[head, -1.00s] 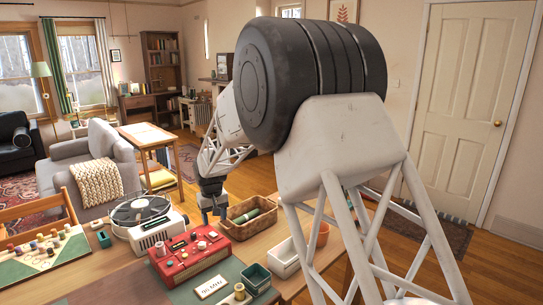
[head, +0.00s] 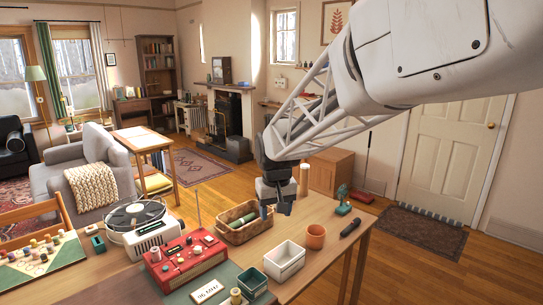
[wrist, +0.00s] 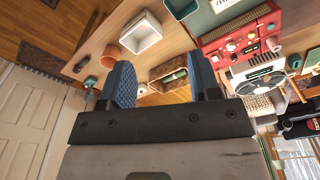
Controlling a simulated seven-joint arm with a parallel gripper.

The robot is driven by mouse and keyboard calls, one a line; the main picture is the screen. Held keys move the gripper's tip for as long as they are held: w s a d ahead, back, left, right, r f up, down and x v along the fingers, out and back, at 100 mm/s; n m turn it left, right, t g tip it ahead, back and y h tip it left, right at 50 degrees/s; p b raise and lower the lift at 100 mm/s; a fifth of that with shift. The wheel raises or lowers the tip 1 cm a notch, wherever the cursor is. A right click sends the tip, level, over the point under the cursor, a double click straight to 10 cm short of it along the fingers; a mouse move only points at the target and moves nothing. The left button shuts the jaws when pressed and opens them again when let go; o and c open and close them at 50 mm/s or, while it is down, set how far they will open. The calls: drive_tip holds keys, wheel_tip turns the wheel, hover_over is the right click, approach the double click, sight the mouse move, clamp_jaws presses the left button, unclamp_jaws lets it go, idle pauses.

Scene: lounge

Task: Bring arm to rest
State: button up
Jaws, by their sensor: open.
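My gripper (head: 277,207) hangs at the end of my arm above the table (head: 325,220), just right of a wicker basket (head: 240,212) that holds a green item. In the wrist view its two blue-padded fingers (wrist: 158,85) stand apart with nothing between them. The basket (wrist: 168,68) shows beyond the fingers there. My arm comes in from the upper right of the head view and hides part of the wall.
A white tray (head: 285,262), a terracotta pot (head: 315,237) and a dark handheld item (head: 350,227) stand right of the basket. A red radio (head: 185,258) and a record player (head: 136,225) stand left. Bare wood shows at the table's right end.

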drive_tip(key=s+d+m, duration=0.1)
drive_tip(key=s+d, duration=0.5)
drive_tip(key=s, duration=0.5)
drive_tip(key=s+d+m+t, duration=0.1)
drive_tip(key=s+d, duration=0.4)
drive_tip(key=s, duration=0.6)
drive_tip(key=s+d+m, duration=0.1)
drive_tip(key=s+d, duration=0.5)
drive_tip(key=s, duration=0.5)
drive_tip(key=shift+d+f+m, duration=0.25)
drive_tip(key=shift+d+m, duration=0.05)
